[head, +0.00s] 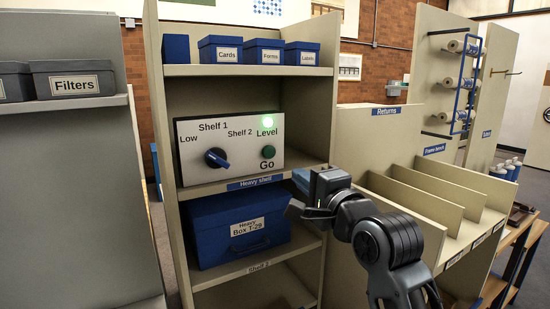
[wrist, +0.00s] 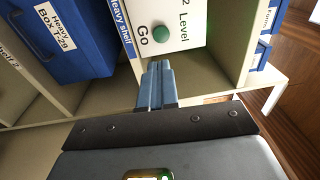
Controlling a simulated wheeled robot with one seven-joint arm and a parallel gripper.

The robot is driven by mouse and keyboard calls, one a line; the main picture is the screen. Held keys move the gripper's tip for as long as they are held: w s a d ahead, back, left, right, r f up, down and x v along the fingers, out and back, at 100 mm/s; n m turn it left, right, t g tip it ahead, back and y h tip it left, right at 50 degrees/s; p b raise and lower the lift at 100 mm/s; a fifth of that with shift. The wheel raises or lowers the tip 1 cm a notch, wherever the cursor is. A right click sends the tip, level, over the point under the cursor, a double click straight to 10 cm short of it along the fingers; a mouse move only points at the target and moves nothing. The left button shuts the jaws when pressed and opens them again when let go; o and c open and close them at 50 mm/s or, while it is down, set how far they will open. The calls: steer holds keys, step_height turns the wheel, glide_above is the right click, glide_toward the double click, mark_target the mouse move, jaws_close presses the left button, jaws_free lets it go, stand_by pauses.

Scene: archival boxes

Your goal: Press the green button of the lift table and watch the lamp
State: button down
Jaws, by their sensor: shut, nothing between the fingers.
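A white control panel (head: 190,133) stands on the middle shelf of the beige rack. Its green Go button (head: 268,152) is at the right, below a brightly lit green lamp (head: 267,122) marked Level. A dark knob (head: 214,157) with a blue handle sits at the left, the handle slanting to the lower right. My gripper (head: 300,177) is in front of the rack, below and right of the panel. In the wrist view its fingers (wrist: 155,68) are together and empty, apart from the Go button (wrist: 158,34) in the picture. The lamp is out of the wrist view.
A blue Heavy Box T-29 (head: 225,248) fills the shelf below the panel. Small blue boxes (head: 264,52) stand on the shelf above. The rack's right upright (head: 327,110) and the Returns unit (head: 375,125) stand to the right.

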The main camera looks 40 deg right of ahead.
mark_target(270, 154)
steer(key=p+x, duration=0.2)
steer(key=x, duration=1)
steer(key=shift+w+d, duration=0.15)
steer(key=shift+w, duration=0.05)
